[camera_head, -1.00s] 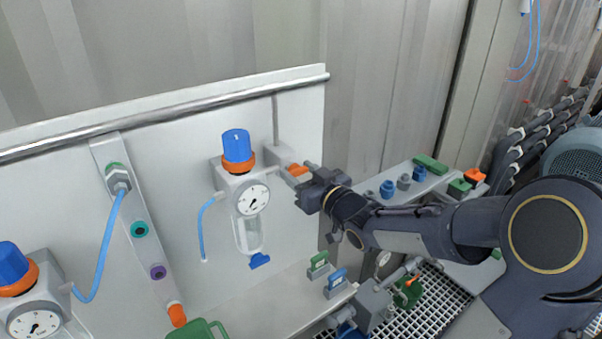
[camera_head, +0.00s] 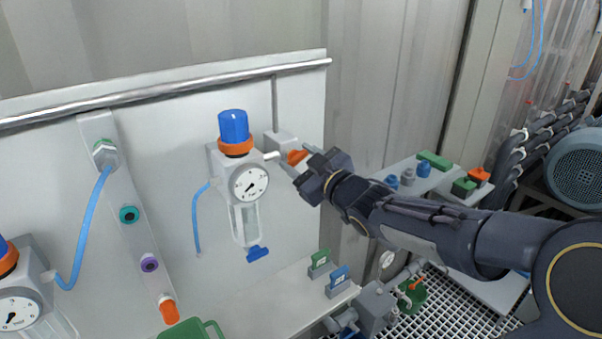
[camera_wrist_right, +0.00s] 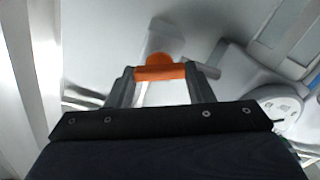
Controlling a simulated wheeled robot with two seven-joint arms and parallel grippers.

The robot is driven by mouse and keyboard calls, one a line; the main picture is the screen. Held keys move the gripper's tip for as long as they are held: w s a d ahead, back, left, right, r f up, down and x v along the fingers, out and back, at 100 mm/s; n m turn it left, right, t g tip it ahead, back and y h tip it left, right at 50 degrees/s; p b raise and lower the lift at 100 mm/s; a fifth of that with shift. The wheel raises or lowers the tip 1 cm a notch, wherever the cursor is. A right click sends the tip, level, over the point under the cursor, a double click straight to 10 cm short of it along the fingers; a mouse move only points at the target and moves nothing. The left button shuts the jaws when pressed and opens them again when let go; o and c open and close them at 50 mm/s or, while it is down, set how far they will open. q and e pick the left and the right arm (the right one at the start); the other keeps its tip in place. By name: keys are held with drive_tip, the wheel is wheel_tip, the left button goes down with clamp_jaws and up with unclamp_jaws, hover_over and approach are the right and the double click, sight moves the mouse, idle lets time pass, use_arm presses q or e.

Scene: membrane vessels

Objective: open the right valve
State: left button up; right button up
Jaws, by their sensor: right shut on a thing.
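The right valve's orange handle (camera_head: 296,157) sits by a small grey-white block (camera_head: 280,141) on the white wall panel, right of the pressure regulator. My right gripper (camera_head: 298,161) reaches it from the right, one finger above and one below. In the right wrist view the orange handle (camera_wrist_right: 160,72) lies crosswise between the fingertips of my right gripper (camera_wrist_right: 161,76), which is shut on its two ends. Part of the valve behind the handle is hidden in the head view. My left gripper is not in view.
The regulator with blue knob (camera_head: 234,126), gauge (camera_head: 249,183) and clear bowl stands close left of the gripper. A metal rail (camera_head: 180,95) runs above. A ledge (camera_head: 270,310) with green and blue small parts lies below. A second regulator (camera_head: 20,300) is at far left.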

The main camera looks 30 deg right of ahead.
drive_tip(key=n+b, duration=0.2)
drive_tip(key=n, duration=0.1)
drive_tip(key=shift+a+f, duration=0.1)
drive_tip(key=shift+f, duration=0.15)
drive_tip(key=n+b, duration=0.2)
drive_tip(key=shift+n, duration=0.3)
drive_tip(key=shift+c, duration=0.2)
drive_tip(key=n+b, duration=0.2)
drive_tip(key=shift+n, duration=0.3)
drive_tip(key=shift+n+b, duration=0.6)
drive_tip(key=shift+n, duration=0.8)
drive_tip(key=o, duration=1)
drive_tip(key=shift+r, duration=0.1)
